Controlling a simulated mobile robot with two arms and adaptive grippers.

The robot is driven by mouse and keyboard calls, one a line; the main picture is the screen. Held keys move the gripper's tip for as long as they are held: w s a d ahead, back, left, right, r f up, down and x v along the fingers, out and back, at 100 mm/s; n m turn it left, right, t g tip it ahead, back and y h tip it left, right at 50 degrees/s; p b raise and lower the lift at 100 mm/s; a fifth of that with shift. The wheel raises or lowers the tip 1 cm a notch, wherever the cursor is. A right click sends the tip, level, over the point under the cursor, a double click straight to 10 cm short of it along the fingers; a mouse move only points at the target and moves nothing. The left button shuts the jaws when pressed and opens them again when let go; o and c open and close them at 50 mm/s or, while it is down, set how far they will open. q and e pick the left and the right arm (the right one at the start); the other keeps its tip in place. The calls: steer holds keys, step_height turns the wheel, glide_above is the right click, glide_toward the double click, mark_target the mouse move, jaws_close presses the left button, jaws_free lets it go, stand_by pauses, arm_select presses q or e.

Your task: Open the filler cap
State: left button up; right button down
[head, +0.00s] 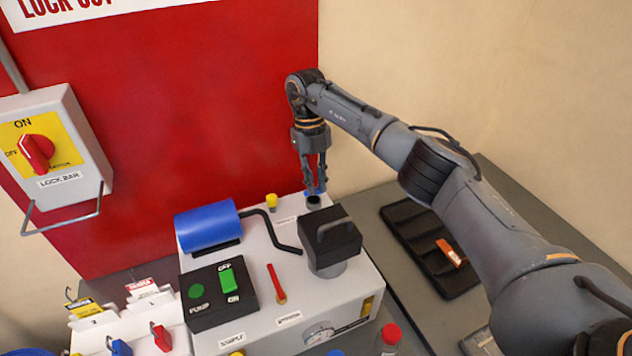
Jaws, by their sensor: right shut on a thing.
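The machine (350,285) is a light box on the bench with a dark round filler neck (313,203) at its back right corner. My right gripper (316,190) points straight down over this neck, its fingers close together. It is shut on the filler cap, a small blue piece at the fingertips that the fingers mostly hide. I cannot tell whether the cap still touches the neck. My left gripper is not in view.
A blue cylinder (207,226), bent black pipe, black block with handle (332,242) and red lever (276,283) stand on the machine. A yellow cap (272,201) is left of the neck. A black tray (412,228) with an orange item lies right.

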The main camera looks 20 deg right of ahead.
steer(key=shift+r, duration=0.1)
steer(key=c, duration=1.3)
jaws_free()
steer(key=v, duration=0.3)
steer(key=s+v, duration=0.1)
steer(key=v, duration=0.2)
steer(key=s+v, duration=0.1)
steer(key=v, duration=0.2)
steer(key=shift+r, duration=0.55)
